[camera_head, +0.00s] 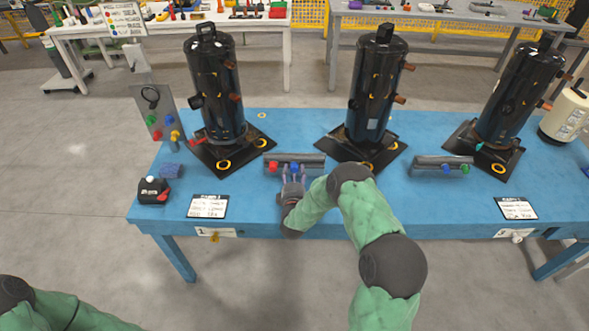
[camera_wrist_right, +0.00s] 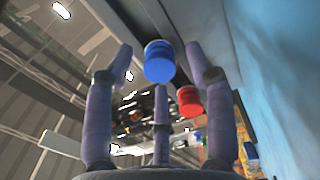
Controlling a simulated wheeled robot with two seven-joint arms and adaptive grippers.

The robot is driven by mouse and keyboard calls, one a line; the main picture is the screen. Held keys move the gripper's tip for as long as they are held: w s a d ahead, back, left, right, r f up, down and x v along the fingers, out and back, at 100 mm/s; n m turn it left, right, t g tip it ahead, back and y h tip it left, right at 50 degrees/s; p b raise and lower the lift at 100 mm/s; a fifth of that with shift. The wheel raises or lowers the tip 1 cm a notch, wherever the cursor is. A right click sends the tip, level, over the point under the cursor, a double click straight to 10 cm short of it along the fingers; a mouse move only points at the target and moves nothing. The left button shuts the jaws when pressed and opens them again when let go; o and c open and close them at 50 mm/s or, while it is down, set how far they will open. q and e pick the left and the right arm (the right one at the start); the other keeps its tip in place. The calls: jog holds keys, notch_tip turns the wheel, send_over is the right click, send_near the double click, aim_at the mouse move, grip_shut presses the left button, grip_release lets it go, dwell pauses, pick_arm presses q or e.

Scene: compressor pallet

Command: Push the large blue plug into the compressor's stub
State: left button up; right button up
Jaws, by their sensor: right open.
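My right gripper (camera_head: 292,172) is at the grey holder (camera_head: 312,161) in front of and between the left and middle compressors. Its fingers, spread in the wrist view (camera_wrist_right: 163,65), are open. A blue plug (camera_wrist_right: 160,62) shows between the fingertips, with space on both sides; I cannot tell its depth. A red plug (camera_wrist_right: 190,102) is beside it. The left compressor (camera_head: 214,90), middle compressor (camera_head: 376,90) and right compressor (camera_head: 519,95) are black upright cylinders with copper-coloured stubs on their sides. My left arm shows at the lower left; its gripper is out of frame.
The blue table (camera_head: 270,218) has free room along its front. A second holder (camera_head: 430,163) carries blue and green plugs. A tilted panel (camera_head: 160,112) with coloured plugs stands at the left, near a small black box (camera_head: 152,190). A cream canister (camera_head: 566,115) stands right.

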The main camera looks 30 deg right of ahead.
aim_at(294, 170)
jog(key=shift+x, duration=0.8)
jog(key=shift+b, duration=0.4)
dwell(0.4)
jog(key=shift+a, duration=0.1)
grip_shut()
jog(key=shift+s, duration=0.2)
jog(key=shift+p+v, duration=0.85)
jog(key=shift+v, duration=1.9)
